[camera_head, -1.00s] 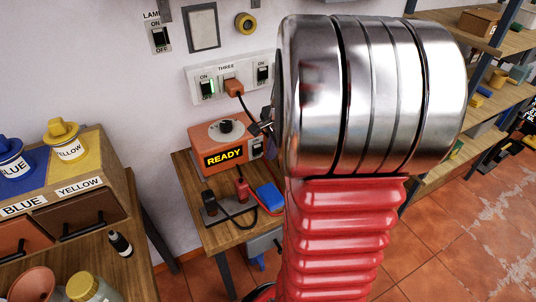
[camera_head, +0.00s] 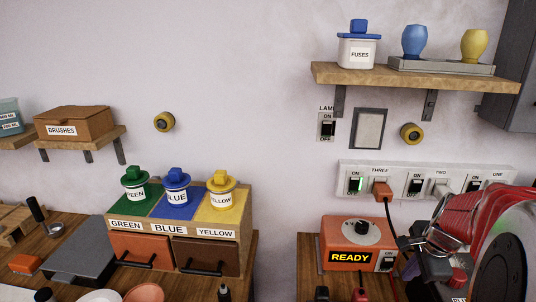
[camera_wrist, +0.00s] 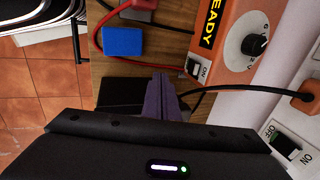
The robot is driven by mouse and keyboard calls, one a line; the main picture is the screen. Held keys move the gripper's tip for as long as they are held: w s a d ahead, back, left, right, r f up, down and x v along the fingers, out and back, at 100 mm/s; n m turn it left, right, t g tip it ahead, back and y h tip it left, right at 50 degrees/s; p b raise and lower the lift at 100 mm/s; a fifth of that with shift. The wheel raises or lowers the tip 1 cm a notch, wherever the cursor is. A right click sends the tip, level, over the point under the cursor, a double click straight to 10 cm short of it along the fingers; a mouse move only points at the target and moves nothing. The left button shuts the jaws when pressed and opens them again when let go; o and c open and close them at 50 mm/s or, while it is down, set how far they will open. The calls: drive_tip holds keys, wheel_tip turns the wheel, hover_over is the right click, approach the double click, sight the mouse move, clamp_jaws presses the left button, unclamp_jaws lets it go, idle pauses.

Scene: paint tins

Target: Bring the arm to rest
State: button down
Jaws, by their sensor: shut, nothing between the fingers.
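My gripper shows in the wrist view (camera_wrist: 163,97) as two purple fingers pressed together with nothing between them. In the head view my arm reaches in from the lower right, with its red ribbed sleeve and metal joint. The dark gripper end there is beside the orange box (camera_head: 337,235), which has a dial and a lit READY sign. The box also shows in the wrist view (camera_wrist: 225,28). Whether the fingers touch anything is unclear.
A socket strip (camera_head: 398,172) with switches is on the wall; a plug with a cable sits under THREE. Green (camera_head: 133,188), blue (camera_head: 176,192) and yellow tins (camera_head: 221,195) stand on a wooden drawer unit (camera_head: 245,222) at left. A shelf (camera_head: 330,72) hangs above.

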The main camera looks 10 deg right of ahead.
drive_tip(key=s+a+r+n, duration=0.3)
drive_tip(key=a+n, duration=0.4)
drive_tip(key=a, duration=0.2)
drive_tip(key=s+a+r+n+t, duration=0.1)
drive_tip(key=s+a+r+n, duration=0.2)
drive_tip(key=a+n, duration=0.4)
drive_tip(key=s+a+r+n+t+y, duration=0.1)
drive_tip(key=s+a+r+n, duration=0.2)
drive_tip(key=a+n, duration=0.4)
drive_tip(key=a, duration=0.6)
drive_tip(key=shift+s+a, duration=0.15)
drive_tip(key=shift+a, duration=0.1)
